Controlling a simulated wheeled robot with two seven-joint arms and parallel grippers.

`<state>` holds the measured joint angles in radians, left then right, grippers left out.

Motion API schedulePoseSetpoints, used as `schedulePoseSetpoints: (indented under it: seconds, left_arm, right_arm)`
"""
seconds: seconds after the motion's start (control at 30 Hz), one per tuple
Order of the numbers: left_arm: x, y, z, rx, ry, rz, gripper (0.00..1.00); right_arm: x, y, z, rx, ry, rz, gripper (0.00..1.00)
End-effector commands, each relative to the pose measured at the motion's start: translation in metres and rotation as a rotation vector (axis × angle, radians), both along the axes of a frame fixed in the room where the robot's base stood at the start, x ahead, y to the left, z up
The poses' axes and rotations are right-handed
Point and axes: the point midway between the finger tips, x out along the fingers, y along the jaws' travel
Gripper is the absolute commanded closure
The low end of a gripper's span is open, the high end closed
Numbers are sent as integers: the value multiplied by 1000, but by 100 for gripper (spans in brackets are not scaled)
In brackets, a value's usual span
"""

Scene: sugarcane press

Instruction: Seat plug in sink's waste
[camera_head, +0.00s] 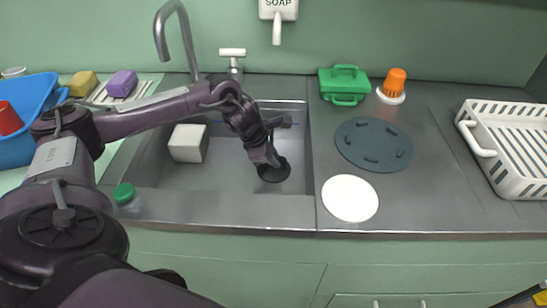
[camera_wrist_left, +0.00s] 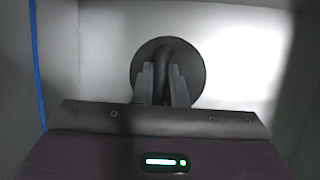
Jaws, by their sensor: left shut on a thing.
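The grey sink (camera_head: 222,180) is set in the counter. My left gripper (camera_head: 268,161) reaches down into its right part. In the left wrist view its two fingers (camera_wrist_left: 162,85) are shut on the upright dark handle of the plug (camera_wrist_left: 190,60), a round black disc. The plug (camera_head: 280,174) also shows in the head view under the fingertips, low over the sink floor. The waste is not seen apart from the disc, so I cannot tell whether the plug is in it or just above it. My right gripper is not in view.
A white block (camera_head: 187,143) stands in the sink's left part. A tap (camera_head: 187,40) rises behind. A green cap (camera_head: 124,193) sits at the front left rim. Right of the sink are a dark round mat (camera_head: 373,144), a white disc (camera_head: 350,198) and a white rack (camera_head: 510,150).

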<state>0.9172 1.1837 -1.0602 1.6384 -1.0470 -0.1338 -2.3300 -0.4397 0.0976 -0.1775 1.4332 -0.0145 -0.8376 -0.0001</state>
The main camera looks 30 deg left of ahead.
Motion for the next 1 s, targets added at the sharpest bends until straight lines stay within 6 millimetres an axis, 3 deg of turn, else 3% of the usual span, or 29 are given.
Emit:
schedulePoseSetpoints:
  seconds: [0.47,0.5,0.7,1.0]
  left_arm:
    - [-3,0,-7,3,10,0,100]
    - [-3,0,-8,2,10,-1,87]
    - [-2,0,-6,2,8,-1,63]
    - [-1,0,-5,1,5,-1,63]
  right_arm:
    - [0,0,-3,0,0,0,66]
    - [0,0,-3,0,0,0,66]
    - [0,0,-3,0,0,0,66]
    - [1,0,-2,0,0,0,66]
